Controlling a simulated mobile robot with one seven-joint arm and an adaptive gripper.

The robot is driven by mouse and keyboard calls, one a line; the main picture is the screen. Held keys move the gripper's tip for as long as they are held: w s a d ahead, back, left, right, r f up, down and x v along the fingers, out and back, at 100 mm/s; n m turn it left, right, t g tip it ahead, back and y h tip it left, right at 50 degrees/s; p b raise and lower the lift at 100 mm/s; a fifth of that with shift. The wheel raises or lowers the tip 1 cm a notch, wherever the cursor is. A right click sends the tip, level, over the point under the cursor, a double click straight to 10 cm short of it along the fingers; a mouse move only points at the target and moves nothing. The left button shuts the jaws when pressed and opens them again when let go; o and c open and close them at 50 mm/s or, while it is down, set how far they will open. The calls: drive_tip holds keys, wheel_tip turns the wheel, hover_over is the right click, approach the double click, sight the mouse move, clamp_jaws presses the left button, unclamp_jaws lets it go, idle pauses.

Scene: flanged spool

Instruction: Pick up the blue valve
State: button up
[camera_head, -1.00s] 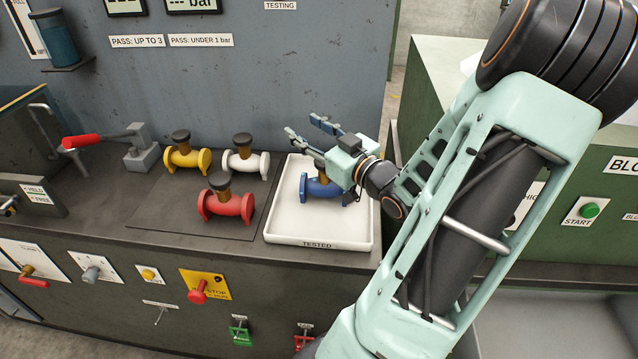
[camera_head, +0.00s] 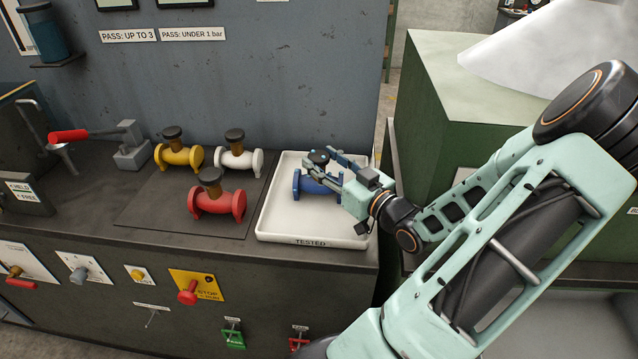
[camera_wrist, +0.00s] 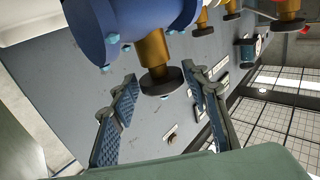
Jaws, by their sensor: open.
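The blue valve (camera_head: 312,184) sits in the white tray marked TESTED (camera_head: 267,222). In the wrist view its blue body (camera_wrist: 130,22) is at the top, with a brass neck and a dark round cap (camera_wrist: 161,80) pointing down in the picture. My gripper (camera_head: 328,158) is at the valve's upper part, with its fingers on either side of the neck and cap in the head view. In the wrist view the cap shows in the gap between the two open fingers (camera_wrist: 160,95), with space on both sides. My gripper partly hides the valve in the head view.
A yellow valve (camera_head: 179,156), a white valve (camera_head: 240,160) and a red valve (camera_head: 217,202) stand on the bench left of the tray. A lever with a red handle (camera_head: 68,135) is farther left. A grey-blue panel (camera_head: 260,80) rises behind.

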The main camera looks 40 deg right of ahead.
sight(312, 151)
drive_tip(key=w, duration=0.7)
drive_tip(key=shift+d+r, duration=0.1)
drive_tip(key=shift+d, duration=0.2)
drive_tip(key=shift+s, duration=0.1)
clamp_jaws()
idle(0.5)
drive_tip(key=shift+r, duration=0.15)
